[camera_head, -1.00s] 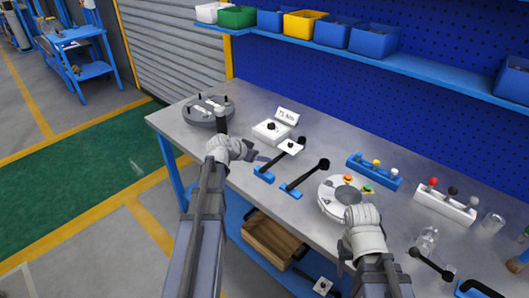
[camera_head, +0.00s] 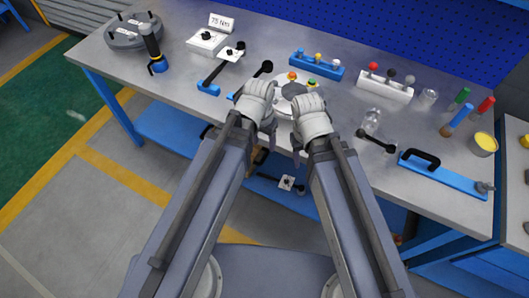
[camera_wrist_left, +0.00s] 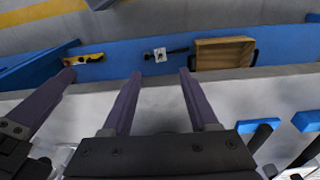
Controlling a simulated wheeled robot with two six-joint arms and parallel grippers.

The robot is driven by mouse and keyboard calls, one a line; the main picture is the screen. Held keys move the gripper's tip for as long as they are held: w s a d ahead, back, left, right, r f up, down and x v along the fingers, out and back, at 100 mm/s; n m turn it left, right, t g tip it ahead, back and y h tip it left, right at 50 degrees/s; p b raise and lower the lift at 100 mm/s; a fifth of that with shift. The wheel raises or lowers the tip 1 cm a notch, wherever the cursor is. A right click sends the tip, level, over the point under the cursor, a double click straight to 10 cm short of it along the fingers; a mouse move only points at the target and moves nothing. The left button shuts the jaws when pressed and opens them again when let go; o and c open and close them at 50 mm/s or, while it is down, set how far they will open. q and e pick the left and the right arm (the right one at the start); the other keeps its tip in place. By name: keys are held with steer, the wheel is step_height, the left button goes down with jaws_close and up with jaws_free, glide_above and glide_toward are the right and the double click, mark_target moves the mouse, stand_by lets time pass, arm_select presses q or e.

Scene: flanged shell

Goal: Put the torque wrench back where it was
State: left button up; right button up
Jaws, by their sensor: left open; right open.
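A black bar tool with a white square tag (camera_head: 222,66) rests across blue holders on the bench. A second black bar tool (camera_head: 262,70) lies right of it, partly hidden by my left arm. Another black bar tool with a white square (camera_head: 285,183) lies on the lower shelf; it also shows in the left wrist view (camera_wrist_left: 180,50). I cannot tell which is the torque wrench. My left gripper (camera_head: 268,126) is open; its two fingers (camera_wrist_left: 160,95) appear empty in the wrist view, above the bench's front edge. My right gripper (camera_head: 299,140) is open close beside it.
A round white flanged part (camera_head: 292,87) with coloured knobs sits behind my grippers. A blue bar with black handle (camera_head: 440,178) lies right. A wooden crate (camera_wrist_left: 222,53) is on the lower shelf.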

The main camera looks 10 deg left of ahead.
arm_select(q)
steer(key=shift+n+g+y, duration=0.3)
steer(key=shift+g+y, duration=0.1)
steer(key=shift+y, duration=0.5)
steer(key=s, duration=0.2)
steer(key=s+d, duration=0.1)
steer(key=s, duration=0.1)
steer(key=shift+s, duration=0.35)
steer(key=shift+r+p, duration=0.4)
steer(key=shift+r, duration=0.05)
